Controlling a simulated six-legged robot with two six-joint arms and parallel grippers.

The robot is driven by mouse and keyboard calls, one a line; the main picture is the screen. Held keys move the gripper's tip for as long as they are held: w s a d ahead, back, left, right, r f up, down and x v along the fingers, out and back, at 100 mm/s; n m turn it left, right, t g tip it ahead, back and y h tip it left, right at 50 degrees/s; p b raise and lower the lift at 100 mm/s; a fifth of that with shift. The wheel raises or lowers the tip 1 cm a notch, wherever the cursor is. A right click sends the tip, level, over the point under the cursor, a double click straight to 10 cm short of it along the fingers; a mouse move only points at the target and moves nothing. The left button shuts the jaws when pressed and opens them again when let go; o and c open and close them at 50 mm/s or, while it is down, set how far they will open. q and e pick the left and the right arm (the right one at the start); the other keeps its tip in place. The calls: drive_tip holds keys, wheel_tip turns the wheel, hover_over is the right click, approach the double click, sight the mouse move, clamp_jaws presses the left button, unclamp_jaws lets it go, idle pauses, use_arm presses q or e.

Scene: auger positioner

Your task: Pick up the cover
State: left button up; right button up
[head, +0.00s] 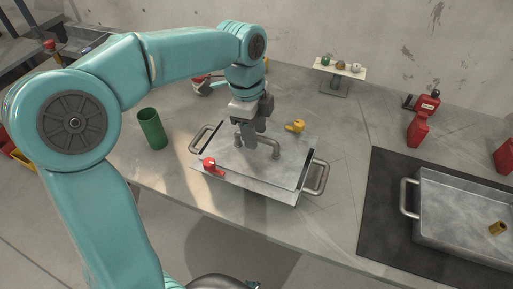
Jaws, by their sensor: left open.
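The cover (270,171) is a flat grey metal plate with a raised bar handle (272,146) in its middle. It lies on a metal tray with side handles (317,178) near the table's centre. A red clip (211,166) sits at its left front edge and a yellow clip (295,126) at its back edge. My left gripper (251,138) is open and points down over the cover, beside the bar handle. I cannot tell whether its fingers touch the handle. My right gripper is not in view.
A green cup (152,129) stands to the left. A second metal tray (465,215) on a dark mat (375,215) holds a small brass part (497,229). A small stand (339,70) with knobs and red containers (418,132) stand farther back. The table front is clear.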

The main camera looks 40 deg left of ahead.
use_arm(q)
drive_tip(key=f, duration=0.2)
drive_tip(key=shift+w+d+f, duration=0.1)
drive_tip(key=shift+w+f, duration=0.1)
drive_tip(key=shift+f, duration=0.15)
drive_tip(key=shift+s+r, duration=0.1)
clamp_jaws()
